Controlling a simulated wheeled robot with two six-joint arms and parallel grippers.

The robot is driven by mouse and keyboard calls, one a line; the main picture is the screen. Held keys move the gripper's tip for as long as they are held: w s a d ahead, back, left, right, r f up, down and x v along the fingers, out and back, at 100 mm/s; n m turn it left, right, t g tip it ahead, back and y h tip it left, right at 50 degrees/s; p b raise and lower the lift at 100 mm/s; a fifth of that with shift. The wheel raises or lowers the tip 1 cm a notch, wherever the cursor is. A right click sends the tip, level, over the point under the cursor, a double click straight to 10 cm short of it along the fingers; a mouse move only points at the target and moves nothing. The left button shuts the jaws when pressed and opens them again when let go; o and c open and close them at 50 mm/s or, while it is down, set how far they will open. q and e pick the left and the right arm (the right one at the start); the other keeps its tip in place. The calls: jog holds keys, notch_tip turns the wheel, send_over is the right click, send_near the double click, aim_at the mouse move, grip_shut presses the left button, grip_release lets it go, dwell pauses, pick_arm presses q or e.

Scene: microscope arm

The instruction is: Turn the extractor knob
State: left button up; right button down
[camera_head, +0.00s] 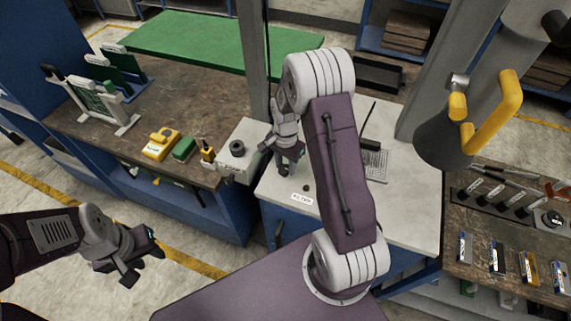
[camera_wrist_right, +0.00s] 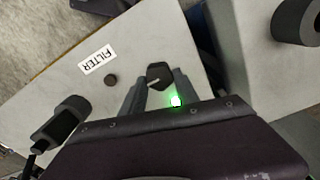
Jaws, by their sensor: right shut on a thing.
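The knob is black with a pale pointer line and shows in the right wrist view (camera_wrist_right: 159,74), on a light grey bench top. My right gripper (camera_wrist_right: 157,86) has its two fingers on either side of it and is shut on it. In the head view my right gripper (camera_head: 288,165) reaches down at the bench, and its own fingers and wrist hide the knob. A green light (camera_wrist_right: 176,101) glows close to the fingers. My left gripper (camera_head: 145,262) hangs at the lower left over the floor, empty, with its fingers apart.
A FILTER label (camera_head: 301,197) and a small black button (camera_head: 306,187) lie beside the right gripper. A grey box with a black round part (camera_head: 237,148) stands to its left. A grey post (camera_head: 254,60) rises behind. Yellow handles (camera_head: 490,115) hang at the right.

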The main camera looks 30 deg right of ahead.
aim_at(286, 168)
dwell(0.5)
jog(key=c, duration=0.9)
grip_release()
notch_tip(286, 168, up, 9)
jog(key=b, duration=0.1)
jog(key=shift+r, duration=0.1)
